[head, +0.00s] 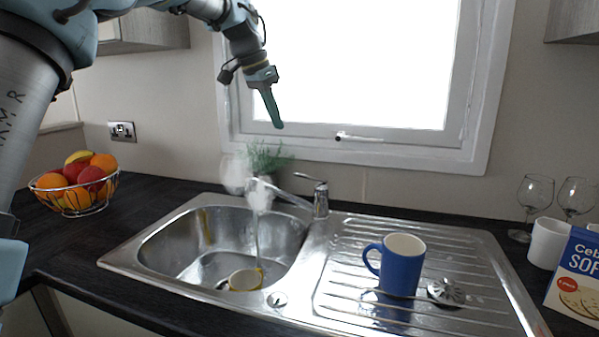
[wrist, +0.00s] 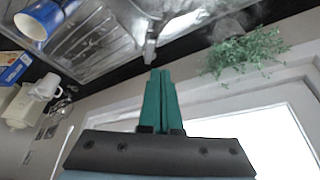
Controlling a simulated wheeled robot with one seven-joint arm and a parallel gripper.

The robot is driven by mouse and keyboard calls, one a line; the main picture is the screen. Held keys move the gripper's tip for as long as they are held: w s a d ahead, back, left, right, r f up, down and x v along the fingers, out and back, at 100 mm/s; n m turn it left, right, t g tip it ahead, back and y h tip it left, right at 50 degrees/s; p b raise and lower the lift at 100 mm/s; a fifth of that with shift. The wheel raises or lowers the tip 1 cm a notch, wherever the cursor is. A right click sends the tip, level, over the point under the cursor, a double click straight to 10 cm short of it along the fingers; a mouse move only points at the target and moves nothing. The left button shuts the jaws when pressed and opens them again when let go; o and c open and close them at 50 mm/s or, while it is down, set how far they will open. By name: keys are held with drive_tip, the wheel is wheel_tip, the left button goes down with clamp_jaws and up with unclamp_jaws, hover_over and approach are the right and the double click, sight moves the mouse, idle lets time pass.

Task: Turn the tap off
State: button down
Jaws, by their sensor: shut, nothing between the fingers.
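The chrome tap (head: 320,199) stands behind the sink between the basin and the drainer, its spout reaching left over the basin. Its lever (head: 306,177) sticks up to the left at the top. Water (head: 257,235) runs from the spout, with white steam above it. My gripper (head: 278,122) is shut and empty, pointing down in front of the window, above and left of the tap and apart from it. In the wrist view the green fingers (wrist: 160,75) are together, and the tap (wrist: 150,48) shows just beyond their tips.
A yellow and white mug (head: 246,279) sits in the basin (head: 170,245) under the stream. A blue mug (head: 403,262) and a strainer (head: 446,291) stand on the drainer. A green plant (head: 266,158) is behind the spout. Wine glasses (head: 537,192) stand at the right.

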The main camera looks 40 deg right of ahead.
drive_tip(key=s+d+r+m, duration=0.1)
drive_tip(key=s+d, duration=0.1)
drive_tip(key=d, duration=0.1)
drive_tip(key=p, duration=0.2)
hover_over(311, 177)
drive_tip(key=w+a, duration=0.1)
wheel_tip(311, 177, down, 8)
drive_tip(key=shift+w+a+f, duration=0.1)
drive_tip(key=shift+a+f, duration=0.05)
drive_tip(key=f, duration=0.1)
drive_tip(key=a+f, duration=0.1)
drive_tip(key=f, duration=0.1)
drive_tip(key=shift+w+f+p, duration=0.1)
drive_tip(key=shift+w+p, duration=0.05)
drive_tip(key=shift+p, duration=0.25)
drive_tip(key=shift+a+f, duration=0.15)
drive_tip(key=shift+f, duration=0.4)
